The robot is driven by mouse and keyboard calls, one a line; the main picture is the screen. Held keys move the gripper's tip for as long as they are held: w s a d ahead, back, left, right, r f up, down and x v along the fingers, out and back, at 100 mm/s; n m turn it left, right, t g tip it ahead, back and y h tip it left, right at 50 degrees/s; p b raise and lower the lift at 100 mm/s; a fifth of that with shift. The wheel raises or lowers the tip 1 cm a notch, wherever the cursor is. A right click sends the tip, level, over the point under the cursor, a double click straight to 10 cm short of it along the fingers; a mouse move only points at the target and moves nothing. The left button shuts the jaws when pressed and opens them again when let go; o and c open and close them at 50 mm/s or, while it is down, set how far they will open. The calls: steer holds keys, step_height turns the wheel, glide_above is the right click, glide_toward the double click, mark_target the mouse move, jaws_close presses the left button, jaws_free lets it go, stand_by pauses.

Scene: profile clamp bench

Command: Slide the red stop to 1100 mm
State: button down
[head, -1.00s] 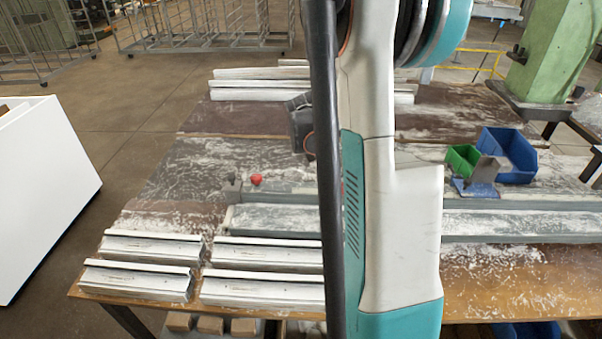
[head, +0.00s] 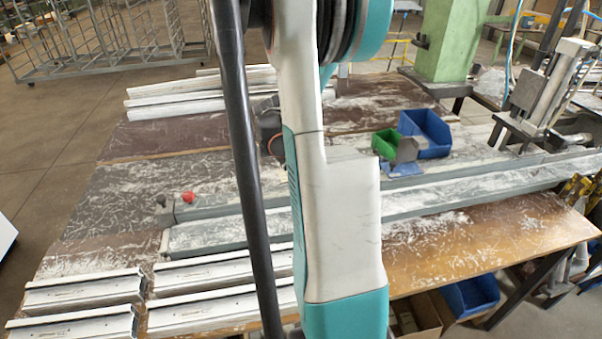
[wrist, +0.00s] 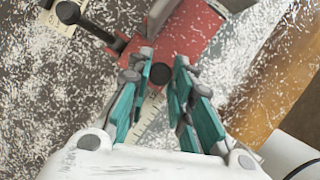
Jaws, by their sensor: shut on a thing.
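The red stop (wrist: 185,38) is a red block across the grey profile rail in the wrist view. A round black knob (wrist: 160,73) stands at its near edge. My gripper (wrist: 162,66) has its two teal-and-grey fingers at either side of this knob and is shut on the stop there; the exact contact is hard to see. A pale scale strip (wrist: 150,132) with marks runs beneath the fingers; its numbers are unreadable. In the head view my arm hides the gripper and the stop. A red ball knob (head: 188,197) shows at the left end of the rail (head: 440,200).
A dark lever (wrist: 90,25) sticks out left of the stop. Blue (head: 428,133) and green (head: 385,143) bins stand behind the rail. A clamp-like machine (head: 540,95) stands at the right. Short white profiles (head: 85,290) lie front left. White shavings cover the bench.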

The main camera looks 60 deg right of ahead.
steer(key=c, duration=1.4)
jaws_free()
steer(key=v, duration=1.2)
steer(key=shift+r, duration=0.1)
